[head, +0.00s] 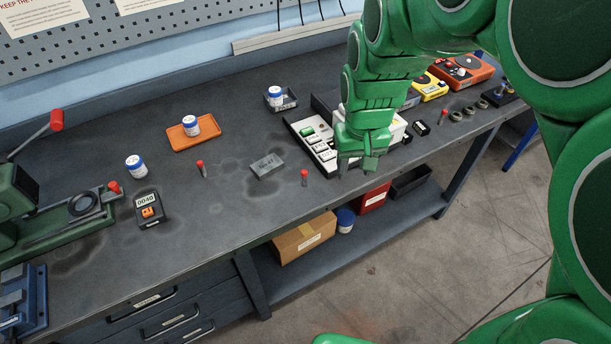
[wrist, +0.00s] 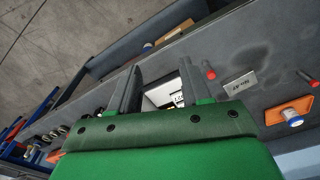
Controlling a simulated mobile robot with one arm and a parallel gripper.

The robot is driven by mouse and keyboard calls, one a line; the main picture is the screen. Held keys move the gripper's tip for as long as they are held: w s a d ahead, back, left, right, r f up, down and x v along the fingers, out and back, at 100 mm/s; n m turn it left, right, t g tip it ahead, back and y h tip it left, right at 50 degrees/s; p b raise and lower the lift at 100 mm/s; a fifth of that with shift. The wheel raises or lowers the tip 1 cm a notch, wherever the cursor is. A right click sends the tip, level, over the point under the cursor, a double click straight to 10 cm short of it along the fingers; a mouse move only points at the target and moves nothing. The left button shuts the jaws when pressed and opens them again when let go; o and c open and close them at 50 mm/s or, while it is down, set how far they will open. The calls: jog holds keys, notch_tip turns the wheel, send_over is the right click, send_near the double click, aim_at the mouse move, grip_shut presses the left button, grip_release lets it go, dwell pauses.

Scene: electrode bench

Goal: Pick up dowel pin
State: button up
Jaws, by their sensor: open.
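Three short grey pins with red tops stand on the dark bench and fit the dowel pin; I cannot tell which is meant. One pin (head: 304,177) is just left of my gripper (head: 358,168), another (head: 202,170) is farther left, and a third (head: 442,117) is to the right. In the wrist view, a red-topped pin (wrist: 208,72) lies just outside the right finger of my gripper (wrist: 158,88); another (wrist: 308,79) is at the far right. My gripper is open and empty, over the bench's front edge area beside the white-labelled tray (head: 318,146).
A grey marked block (head: 268,166) lies between two pins. An orange tray (head: 182,144) holds a white-and-blue jar (head: 191,125). Another jar (head: 136,167) and a dark device (head: 150,208) stand left. Yellow (head: 430,86) and orange (head: 462,70) devices stand back right.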

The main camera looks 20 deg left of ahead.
jog(key=n, duration=0.2)
send_over(304, 171)
notch_tip(304, 171, down, 5)
jog(key=shift+t+y, duration=0.3)
jog(key=shift+f, duration=3.7)
grip_shut()
